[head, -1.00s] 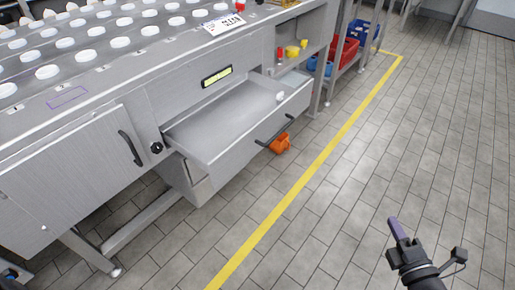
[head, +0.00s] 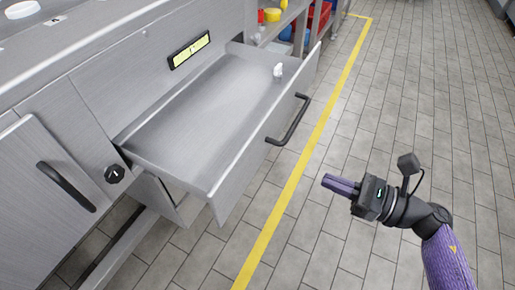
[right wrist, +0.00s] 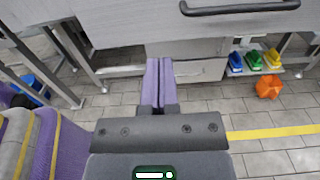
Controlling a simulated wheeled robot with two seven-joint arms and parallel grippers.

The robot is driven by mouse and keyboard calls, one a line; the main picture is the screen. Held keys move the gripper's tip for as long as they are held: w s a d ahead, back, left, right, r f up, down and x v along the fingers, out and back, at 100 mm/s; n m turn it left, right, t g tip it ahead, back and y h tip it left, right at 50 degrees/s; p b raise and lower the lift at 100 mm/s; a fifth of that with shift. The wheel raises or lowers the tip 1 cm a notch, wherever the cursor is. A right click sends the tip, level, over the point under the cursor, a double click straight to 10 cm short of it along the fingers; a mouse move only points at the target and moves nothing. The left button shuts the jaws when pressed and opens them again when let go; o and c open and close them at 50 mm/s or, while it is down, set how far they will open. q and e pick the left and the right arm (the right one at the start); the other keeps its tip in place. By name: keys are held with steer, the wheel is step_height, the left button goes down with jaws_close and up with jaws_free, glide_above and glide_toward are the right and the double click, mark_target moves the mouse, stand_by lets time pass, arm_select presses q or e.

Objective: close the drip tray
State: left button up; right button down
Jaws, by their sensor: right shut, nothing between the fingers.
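The drip tray (head: 215,95) is a grey metal drawer, pulled well out of the steel machine front in the head view. A small white object (head: 278,71) sits inside it near the back right. Its black handle (head: 289,121) is on the front panel; the handle also shows at the top of the right wrist view (right wrist: 240,8). My right gripper (head: 326,182) is shut and empty, to the right of the tray front and apart from it, with purple fingers pointing left toward it. The fingers show side by side in the right wrist view (right wrist: 160,62). My left gripper is in neither view.
A cupboard door with a black handle (head: 66,187) and a black knob (head: 115,174) are left of the tray. A yellow floor line (head: 297,178) runs past the tray front. Open tiled floor is to the right.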

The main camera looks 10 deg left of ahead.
mark_target(258, 152)
steer(key=b+x, duration=0.2)
steer(key=x, duration=0.9)
steer(key=shift+a+f, duration=0.1)
steer(key=shift+a, duration=0.15)
steer(key=shift+w+a+b, duration=0.25)
steer(key=shift+a+b, duration=0.1)
steer(key=shift+a, duration=0.2)
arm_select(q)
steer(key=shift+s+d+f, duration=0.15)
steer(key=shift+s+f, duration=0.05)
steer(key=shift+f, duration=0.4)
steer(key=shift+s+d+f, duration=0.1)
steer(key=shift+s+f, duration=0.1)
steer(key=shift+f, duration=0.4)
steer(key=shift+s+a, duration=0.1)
arm_select(e)
steer(key=shift+a, duration=0.1)
